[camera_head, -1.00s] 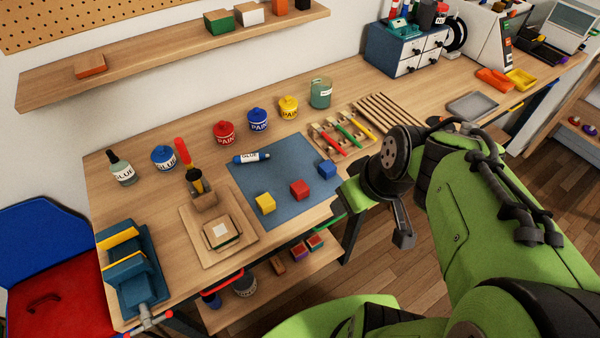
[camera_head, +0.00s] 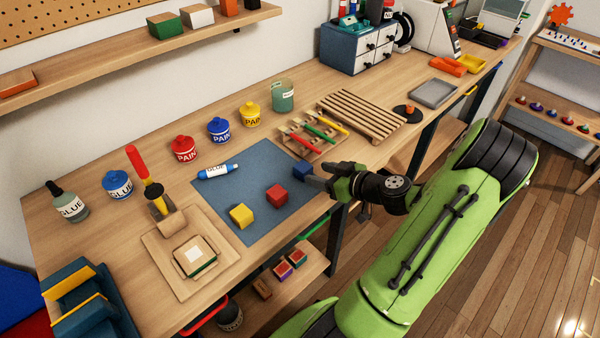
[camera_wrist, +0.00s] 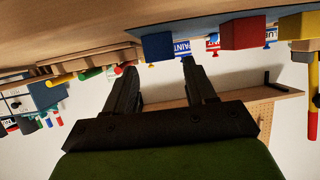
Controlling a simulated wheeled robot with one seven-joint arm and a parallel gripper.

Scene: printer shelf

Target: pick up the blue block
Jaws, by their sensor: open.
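The blue block (camera_head: 302,169) sits near the right edge of the blue mat (camera_head: 238,225) on the workbench. In the wrist view, which is upside down, the blue block (camera_wrist: 157,47) appears beyond the fingertips, in line with the gap between them. My gripper (camera_head: 312,181) is open beside the block, on the side toward the bench's front edge. The wrist view shows both dark fingers apart with nothing between them (camera_wrist: 159,70). Whether a finger touches the block is hard to tell. A red block (camera_head: 277,195) and a yellow block (camera_head: 241,216) sit on the mat.
A glue tube (camera_head: 218,171) lies on the mat. A wooden rack with pens (camera_head: 312,137) stands behind the blue block, with a slatted wooden tray (camera_head: 362,116) to its right. Paint pots (camera_head: 219,129) line the back. The bench's front edge runs below my gripper.

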